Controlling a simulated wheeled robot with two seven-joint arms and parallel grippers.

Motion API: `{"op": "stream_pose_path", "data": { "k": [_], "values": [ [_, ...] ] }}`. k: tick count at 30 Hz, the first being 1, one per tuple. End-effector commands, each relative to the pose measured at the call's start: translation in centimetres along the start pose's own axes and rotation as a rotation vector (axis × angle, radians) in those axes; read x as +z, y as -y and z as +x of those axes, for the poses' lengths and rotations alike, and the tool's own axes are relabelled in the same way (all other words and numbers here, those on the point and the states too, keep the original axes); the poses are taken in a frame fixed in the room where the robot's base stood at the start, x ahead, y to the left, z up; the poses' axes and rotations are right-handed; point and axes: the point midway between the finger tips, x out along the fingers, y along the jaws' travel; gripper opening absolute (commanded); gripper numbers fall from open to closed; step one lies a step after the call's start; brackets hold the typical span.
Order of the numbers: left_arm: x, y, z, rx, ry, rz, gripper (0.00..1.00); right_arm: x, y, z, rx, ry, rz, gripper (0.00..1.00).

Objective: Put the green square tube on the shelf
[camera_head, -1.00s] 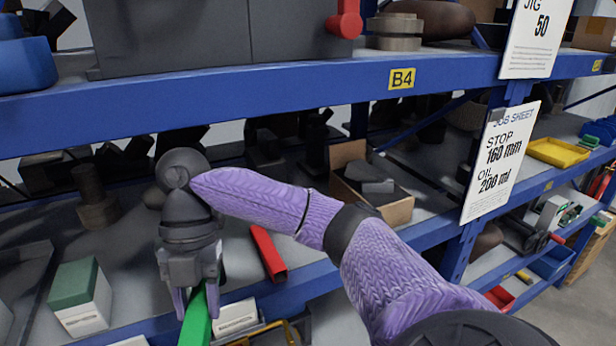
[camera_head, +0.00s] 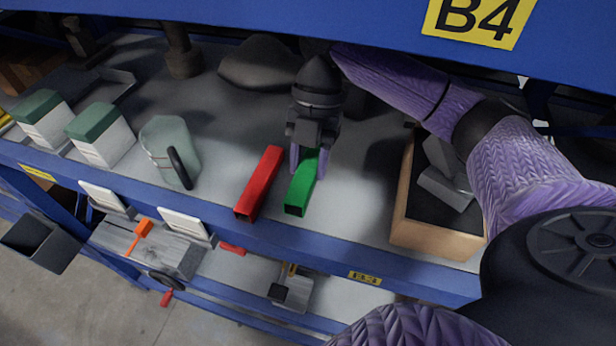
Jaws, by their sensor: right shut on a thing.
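The green square tube (camera_head: 301,188) is at the middle shelf (camera_head: 345,215), pointing front to back with its open end near the front edge. My right gripper (camera_head: 308,166) is above its back part, with its fingers on either side of it, shut on it. The tube appears to be on or just over the shelf surface; I cannot tell which. A red square tube (camera_head: 259,183) lies to its left, nearly parallel, with a small gap between. My left gripper is not in view.
An open box with dark contents (camera_head: 440,237) stands to the right. A clear jug (camera_head: 171,150) and green-topped boxes (camera_head: 101,135) stand to the left. The upper shelf beam with the B4 label (camera_head: 480,18) hangs above my arm. A dark rock-like lump (camera_head: 262,62) lies behind.

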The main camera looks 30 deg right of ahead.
Motion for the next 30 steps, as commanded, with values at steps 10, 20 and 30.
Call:
{"op": "stream_pose_path", "data": {
  "k": [10, 20, 30],
  "values": [
    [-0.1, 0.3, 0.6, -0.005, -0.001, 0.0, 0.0, 2.2, 0.1, 5.5, -0.002, 0.0, 0.0, 0.0],
    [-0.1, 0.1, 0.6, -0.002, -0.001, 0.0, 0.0, 2.4, 0.0, 5.7, 0.001, 0.002, -0.002, 0.48],
    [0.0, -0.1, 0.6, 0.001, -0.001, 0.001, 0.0, 2.4, 0.0, 5.7, 0.001, 0.002, -0.002, 0.79]
  ]
}}
